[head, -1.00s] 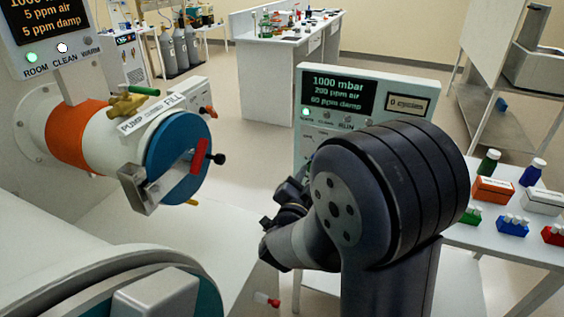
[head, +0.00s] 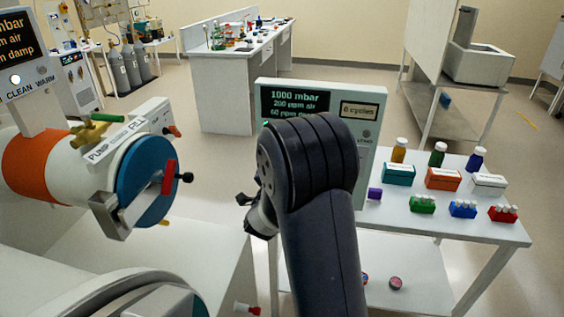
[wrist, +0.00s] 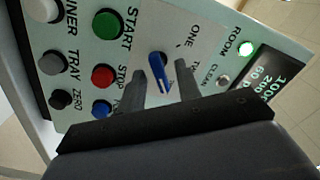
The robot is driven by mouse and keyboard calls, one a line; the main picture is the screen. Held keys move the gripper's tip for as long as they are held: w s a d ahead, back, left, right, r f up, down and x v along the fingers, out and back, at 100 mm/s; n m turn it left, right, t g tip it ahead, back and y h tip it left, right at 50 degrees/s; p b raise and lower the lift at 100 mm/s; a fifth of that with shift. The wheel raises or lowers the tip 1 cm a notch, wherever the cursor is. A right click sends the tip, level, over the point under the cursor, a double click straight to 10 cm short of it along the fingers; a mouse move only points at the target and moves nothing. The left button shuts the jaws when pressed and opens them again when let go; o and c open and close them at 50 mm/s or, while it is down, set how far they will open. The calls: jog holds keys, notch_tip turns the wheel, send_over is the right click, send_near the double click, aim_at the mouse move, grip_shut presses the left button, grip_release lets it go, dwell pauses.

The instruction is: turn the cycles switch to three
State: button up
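The cycles switch (wrist: 157,68) is a blue knob with a white mark on its panel in the wrist view. The label ONE shows beside it. A second label is partly covered by a finger, and no THREE is visible. My gripper (wrist: 161,70) is open, with one dark finger on each side of the knob. I cannot tell whether either finger touches it. In the head view my gripper (head: 244,199) is left of my arm, near the control panel (head: 376,135). My arm hides the switch there.
Near the switch are a green START button (wrist: 107,23), a red STOP button (wrist: 102,76) and a grey TRAY button (wrist: 52,62). A chamber with a blue door (head: 148,178) stands at left. A table (head: 500,228) with bottles and boxes stands at right.

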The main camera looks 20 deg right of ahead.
jog(key=shift+x, duration=0.75)
jog(key=shift+c, duration=0.4)
grip_shut()
